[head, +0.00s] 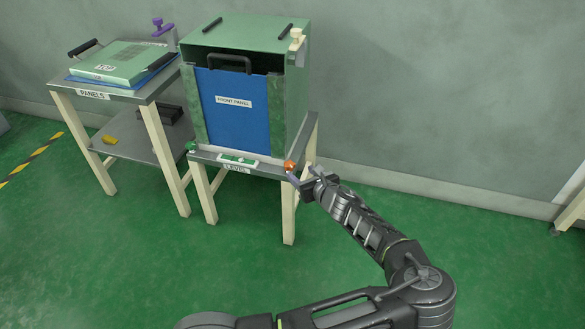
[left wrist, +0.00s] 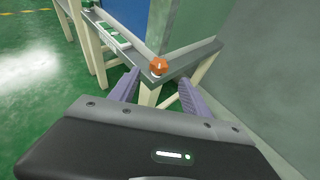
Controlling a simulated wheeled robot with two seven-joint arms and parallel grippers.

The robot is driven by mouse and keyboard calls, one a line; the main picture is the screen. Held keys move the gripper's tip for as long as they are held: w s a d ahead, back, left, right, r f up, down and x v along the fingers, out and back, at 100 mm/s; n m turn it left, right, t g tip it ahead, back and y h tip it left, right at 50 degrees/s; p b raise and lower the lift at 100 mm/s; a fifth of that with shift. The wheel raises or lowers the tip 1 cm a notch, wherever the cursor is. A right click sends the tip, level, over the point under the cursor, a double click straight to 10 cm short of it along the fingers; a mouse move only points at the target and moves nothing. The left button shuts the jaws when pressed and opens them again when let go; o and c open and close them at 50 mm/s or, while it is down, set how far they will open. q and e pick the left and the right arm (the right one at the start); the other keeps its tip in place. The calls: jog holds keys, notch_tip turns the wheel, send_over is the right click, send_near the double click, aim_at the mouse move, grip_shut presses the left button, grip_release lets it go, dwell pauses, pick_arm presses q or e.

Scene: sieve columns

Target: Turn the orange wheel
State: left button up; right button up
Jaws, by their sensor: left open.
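The orange wheel (head: 289,165) is a small knob at the front right corner of the grey bench (head: 314,135) labelled LEVEL. It also shows in the left wrist view (left wrist: 158,66), just beyond the gap between my fingertips. My left gripper (head: 301,176) is open and empty at that corner, close to the wheel. Its two purple fingers (left wrist: 159,77) point toward the corner, one on each side of the wheel in the picture. I cannot tell whether they touch it. My right gripper is not in view.
A green cabinet (head: 245,33) with a blue front panel (head: 228,125) stands on the bench. A green level strip (head: 238,160) and a green knob (head: 191,146) are along its front. A PANELS table (head: 122,94) stands left. The wall (head: 400,90) is behind; floor in front is clear.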

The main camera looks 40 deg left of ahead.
aim_at(291, 166)
pick_arm(q)
jog(key=shift+a, duration=0.1)
jog(key=b+x, duration=0.2)
jog(key=x, duration=0.5)
jog(key=shift+w+a+f, duration=0.15)
jog(key=shift+a, duration=0.15)
jog(key=shift+c, duration=0.6)
grip_shut()
